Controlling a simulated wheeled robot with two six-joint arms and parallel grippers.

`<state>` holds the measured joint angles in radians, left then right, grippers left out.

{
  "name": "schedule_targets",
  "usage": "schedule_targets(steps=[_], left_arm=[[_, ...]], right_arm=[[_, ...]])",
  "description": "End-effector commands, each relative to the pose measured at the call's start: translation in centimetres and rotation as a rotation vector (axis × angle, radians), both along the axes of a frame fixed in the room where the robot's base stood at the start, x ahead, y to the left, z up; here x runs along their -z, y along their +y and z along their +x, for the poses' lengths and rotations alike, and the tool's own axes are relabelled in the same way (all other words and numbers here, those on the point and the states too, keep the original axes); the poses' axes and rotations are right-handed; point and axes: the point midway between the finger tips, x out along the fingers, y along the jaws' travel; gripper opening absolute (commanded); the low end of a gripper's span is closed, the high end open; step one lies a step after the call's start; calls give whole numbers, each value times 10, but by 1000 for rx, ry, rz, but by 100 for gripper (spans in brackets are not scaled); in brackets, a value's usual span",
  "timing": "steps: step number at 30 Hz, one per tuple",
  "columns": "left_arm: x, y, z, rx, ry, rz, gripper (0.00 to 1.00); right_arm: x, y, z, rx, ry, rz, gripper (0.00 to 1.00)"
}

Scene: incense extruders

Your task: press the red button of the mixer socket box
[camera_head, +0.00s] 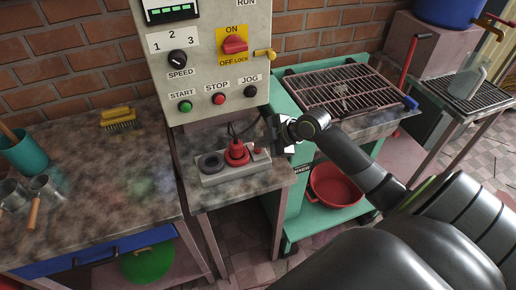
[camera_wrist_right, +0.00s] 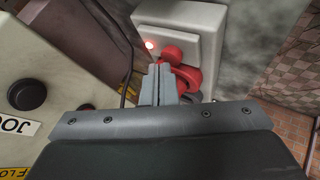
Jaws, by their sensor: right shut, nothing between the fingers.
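The mixer socket box (camera_head: 232,177) is a pale box on the small table below the control panel. It carries a dark round socket (camera_head: 210,163), a red plug (camera_head: 237,153) in the middle and a small red button (camera_head: 257,149) at its right end. In the right wrist view the box (camera_wrist_right: 205,18) shows a glowing red spot (camera_wrist_right: 149,44) beside the red plug (camera_wrist_right: 178,54). My right gripper (camera_head: 268,131) is shut and empty over the right end of the box. Its fingertips (camera_wrist_right: 160,68) appear close to the glowing spot; I cannot tell whether they touch. My left gripper is out of view.
The control panel (camera_head: 204,62) with its switch and buttons rises just behind the box. A dark cable (camera_wrist_right: 127,62) runs near my fingers. A grill rack (camera_head: 345,90) stands to the right.

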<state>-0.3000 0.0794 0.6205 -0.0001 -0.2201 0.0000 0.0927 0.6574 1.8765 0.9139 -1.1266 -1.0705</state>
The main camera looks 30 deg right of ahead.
Motion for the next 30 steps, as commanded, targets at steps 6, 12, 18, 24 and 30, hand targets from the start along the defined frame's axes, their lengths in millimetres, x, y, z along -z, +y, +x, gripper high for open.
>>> schedule_targets(steps=[6, 12, 18, 24, 30], left_arm=[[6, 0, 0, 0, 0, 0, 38], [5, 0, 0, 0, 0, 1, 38], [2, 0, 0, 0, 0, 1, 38], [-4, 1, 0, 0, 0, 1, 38], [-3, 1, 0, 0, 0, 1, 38]], right_arm=[[9, 0, 0, 1, 0, 1, 0], [8, 0, 0, 1, 2, 0, 0], [5, 0, 0, 1, 2, 0, 0], [-1, 0, 0, 1, 2, 0, 0], [-1, 0, 0, 1, 2, 0, 0]])
